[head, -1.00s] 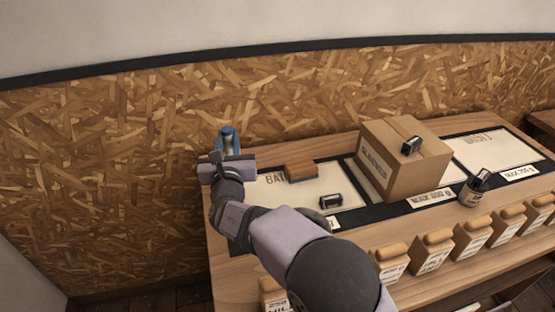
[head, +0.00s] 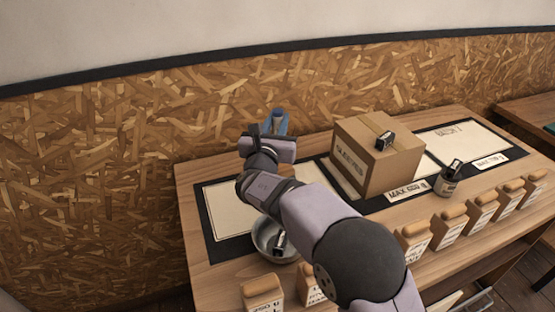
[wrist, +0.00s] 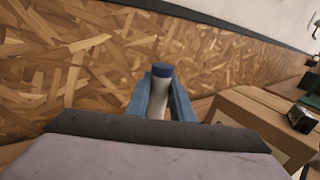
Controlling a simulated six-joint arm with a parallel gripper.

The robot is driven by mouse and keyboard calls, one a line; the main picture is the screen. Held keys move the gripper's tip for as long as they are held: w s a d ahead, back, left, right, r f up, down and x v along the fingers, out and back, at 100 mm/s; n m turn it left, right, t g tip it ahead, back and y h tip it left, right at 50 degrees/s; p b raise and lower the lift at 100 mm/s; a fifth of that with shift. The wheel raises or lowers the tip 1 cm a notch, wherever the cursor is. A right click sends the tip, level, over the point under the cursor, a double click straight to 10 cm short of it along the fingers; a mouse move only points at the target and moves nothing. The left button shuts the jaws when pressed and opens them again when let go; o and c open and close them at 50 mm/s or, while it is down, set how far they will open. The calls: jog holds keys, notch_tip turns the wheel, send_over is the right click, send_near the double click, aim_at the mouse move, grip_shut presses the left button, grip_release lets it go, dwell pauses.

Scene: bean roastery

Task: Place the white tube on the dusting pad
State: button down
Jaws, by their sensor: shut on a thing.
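My gripper (head: 277,122) is shut on the white tube (wrist: 157,100), holding it upright between blue fingers. The tube has a dark blue cap and shows clearly in the wrist view; its lower end is hidden there by my gripper body. In the head view the fingers hide most of it. My gripper is raised above the back of the table, left of the cardboard box. A brown block (head: 286,170) on the mat is mostly hidden behind my arm; I cannot tell whether it is the dusting pad.
The cardboard box (head: 372,163) stands close on the right, with a small black item (head: 384,141) on top. A metal bowl (head: 262,240) and several paper bags (head: 415,241) are nearer the front. The mat's left panel (head: 222,211) is clear.

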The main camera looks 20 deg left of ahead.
aim_at(276, 130)
jog(key=shift+f+p, duration=0.55)
jog(key=shift+f, duration=4)
jog(key=shift+f+b, duration=0.25)
jog(key=shift+b, duration=0.05)
jog(key=c, duration=1.6)
grip_release()
jog(key=shift+r, duration=0.1)
jog(key=shift+o, duration=0.2)
jog(key=shift+r+p, duration=0.2)
jog(key=shift+p, duration=0.15)
jog(key=shift+s+d+r+b, duration=0.2)
jog(key=shift+s+r+b, duration=0.2)
jog(key=shift+s+r, duration=0.6)
jog(key=shift+s+d+r+b, duration=0.15)
jog(key=shift+s+r+b, duration=0.35)
jog(key=shift+r, duration=0.8)
jog(key=shift+s+d+r+b, duration=0.2)
jog(key=shift+s+r+b, duration=0.05)
jog(key=shift+s+r, duration=0.8)
jog(key=shift+w+r, duration=0.1)
